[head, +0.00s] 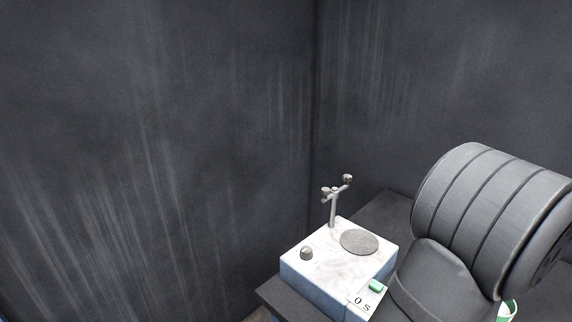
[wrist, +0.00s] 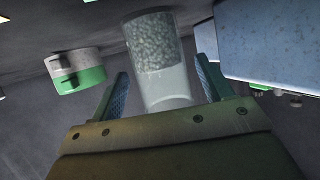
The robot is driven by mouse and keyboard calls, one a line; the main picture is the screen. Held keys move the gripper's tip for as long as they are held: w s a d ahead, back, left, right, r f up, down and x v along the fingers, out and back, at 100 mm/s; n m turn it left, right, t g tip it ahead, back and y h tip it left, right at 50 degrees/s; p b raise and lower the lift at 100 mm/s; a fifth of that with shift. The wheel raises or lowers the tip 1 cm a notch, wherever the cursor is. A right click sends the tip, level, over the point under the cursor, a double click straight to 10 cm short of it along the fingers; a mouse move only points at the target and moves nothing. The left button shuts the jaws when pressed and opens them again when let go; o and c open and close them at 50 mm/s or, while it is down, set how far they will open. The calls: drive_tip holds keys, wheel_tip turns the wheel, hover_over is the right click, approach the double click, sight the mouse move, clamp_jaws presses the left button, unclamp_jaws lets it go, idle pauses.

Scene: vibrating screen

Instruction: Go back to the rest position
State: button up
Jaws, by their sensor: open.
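My gripper (wrist: 161,66) is open in the wrist view, with one finger on each side of the picture of a clear container (wrist: 170,95) holding pale granules. Gaps show between the container and both fingers. The container's base meets the dark surface at the top of this tilted view. I cannot tell how deep between the fingers it sits. In the head view my grey arm fills the lower right and hides my gripper and the container.
A white-and-blue machine (head: 330,262) with a round plate (head: 360,242), a clamp post (head: 333,208), a knob and a green button stands left of my arm. It also shows in the wrist view (wrist: 268,45). A green-and-white round container (wrist: 80,72) stands nearby. Dark walls enclose the corner.

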drive_tip(key=x, duration=0.3)
drive_tip(key=shift+f, duration=0.1)
drive_tip(key=shift+s+r, duration=0.2)
drive_tip(key=shift+r, duration=1.95)
drive_tip(key=shift+s+d+r, duration=0.2)
drive_tip(key=shift+s+r, duration=0.3)
drive_tip(key=shift+s, duration=0.2)
